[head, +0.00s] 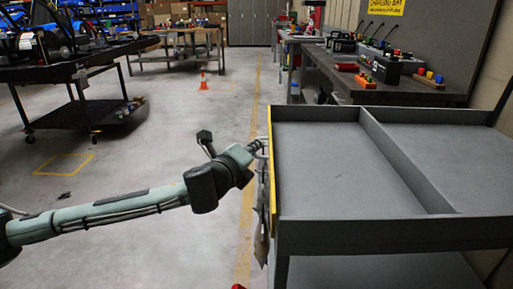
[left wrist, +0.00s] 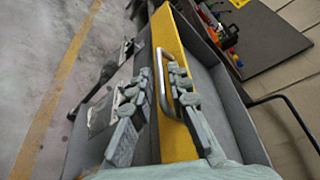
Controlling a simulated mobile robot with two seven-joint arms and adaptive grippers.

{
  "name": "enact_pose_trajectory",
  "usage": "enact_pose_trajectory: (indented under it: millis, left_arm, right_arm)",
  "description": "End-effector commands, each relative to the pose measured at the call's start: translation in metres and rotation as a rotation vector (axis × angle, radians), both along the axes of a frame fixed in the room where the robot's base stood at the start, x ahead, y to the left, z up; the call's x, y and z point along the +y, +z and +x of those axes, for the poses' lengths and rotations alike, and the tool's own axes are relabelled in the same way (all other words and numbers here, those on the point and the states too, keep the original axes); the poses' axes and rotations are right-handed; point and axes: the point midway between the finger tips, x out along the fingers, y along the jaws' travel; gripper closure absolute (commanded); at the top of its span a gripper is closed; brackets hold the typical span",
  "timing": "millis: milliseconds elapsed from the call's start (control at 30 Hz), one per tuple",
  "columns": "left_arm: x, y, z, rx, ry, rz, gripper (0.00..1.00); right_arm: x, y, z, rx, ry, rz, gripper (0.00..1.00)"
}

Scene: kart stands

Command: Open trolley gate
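The grey trolley (head: 345,232) stands at the right of the head view, with a tray top split by a divider. Its gate is a panel with a yellow top edge (head: 271,180), upright along the trolley's left side. The yellow gate (left wrist: 174,45) also shows in the left wrist view, with a metal bar handle (left wrist: 161,80) on it. My left gripper (head: 260,148) is at the gate's outer face. In the left wrist view its fingers (left wrist: 160,74) are apart, one on each side of the handle; contact is unclear. My right gripper is not in view.
A workbench (head: 385,90) with batteries and tools stands behind the trolley. A dark cart (head: 75,70) is at the left, a table (head: 178,50) at the back, and an orange cone (head: 204,82) on the floor. The floor left of the trolley is mostly clear.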

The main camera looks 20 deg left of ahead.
Motion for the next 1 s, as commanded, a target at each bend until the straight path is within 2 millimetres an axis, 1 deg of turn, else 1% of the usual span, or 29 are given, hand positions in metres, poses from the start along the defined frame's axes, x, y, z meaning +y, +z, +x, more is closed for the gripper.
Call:
enact_pose_trajectory:
  millis: [33,100,233,467,500,633,1000]
  left_arm:
    - [-0.001,-0.001,0.007,-0.001,0.000,-0.001,0.83]
    - [-0.001,-0.003,0.014,0.000,0.000,0.000,0.83]
    - [-0.002,-0.005,0.021,0.001,-0.001,-0.001,0.83]
    - [-0.002,-0.005,0.022,0.001,-0.001,-0.001,0.83]
    - [-0.002,-0.005,0.022,0.001,-0.001,-0.001,0.84]
    - [-0.002,-0.005,0.022,0.001,-0.001,-0.001,1.00]
    - [-0.001,-0.008,0.022,-0.002,0.000,-0.013,1.00]
  right_arm:
    - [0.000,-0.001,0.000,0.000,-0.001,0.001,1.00]
    - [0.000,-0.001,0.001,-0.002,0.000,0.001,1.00]
    - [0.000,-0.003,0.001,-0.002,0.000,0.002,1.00]
    - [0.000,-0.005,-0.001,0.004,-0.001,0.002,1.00]
    - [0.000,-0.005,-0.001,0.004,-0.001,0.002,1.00]
    - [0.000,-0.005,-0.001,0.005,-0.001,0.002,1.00]
    - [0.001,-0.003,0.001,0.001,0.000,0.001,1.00]
